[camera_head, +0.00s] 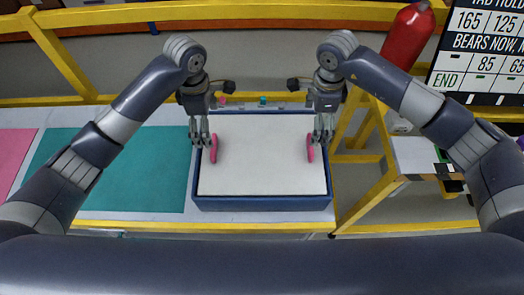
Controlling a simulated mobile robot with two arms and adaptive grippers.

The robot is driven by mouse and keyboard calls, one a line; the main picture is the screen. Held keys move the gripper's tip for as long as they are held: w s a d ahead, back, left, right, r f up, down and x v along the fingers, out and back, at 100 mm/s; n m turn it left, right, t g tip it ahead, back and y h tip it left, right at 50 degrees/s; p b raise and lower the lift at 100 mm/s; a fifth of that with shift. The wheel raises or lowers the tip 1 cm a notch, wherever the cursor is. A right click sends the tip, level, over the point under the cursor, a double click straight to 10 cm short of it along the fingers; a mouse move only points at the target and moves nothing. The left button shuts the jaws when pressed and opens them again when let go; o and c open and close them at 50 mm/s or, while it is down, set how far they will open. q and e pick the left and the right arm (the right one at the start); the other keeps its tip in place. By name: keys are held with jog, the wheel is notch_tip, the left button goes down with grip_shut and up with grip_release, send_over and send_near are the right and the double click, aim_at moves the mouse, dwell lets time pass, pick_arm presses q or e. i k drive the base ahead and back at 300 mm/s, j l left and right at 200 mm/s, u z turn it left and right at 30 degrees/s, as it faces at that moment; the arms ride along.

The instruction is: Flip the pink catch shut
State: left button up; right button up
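A blue-rimmed module (262,203) with a white top stands on the table. A small pink piece (223,101), which looks like the pink catch, sits at the left of its back edge; its position is too small to tell. My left gripper (203,143) points down over the module's left side, nearer than that piece and apart from it. My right gripper (318,143) points down over the right side. A pink oblong shows at the fingertips of the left gripper and another at the right; I cannot tell whether these are finger pads. Neither gripper's opening is clear.
A small teal piece (263,100) sits at the middle of the module's back edge. A teal mat (115,170) and a pink mat (13,155) lie to the left. Yellow rails (110,15) run behind, and a yellow frame stands at right. The module's white top is clear between the grippers.

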aim_at(222, 103)
jog(key=k, duration=1)
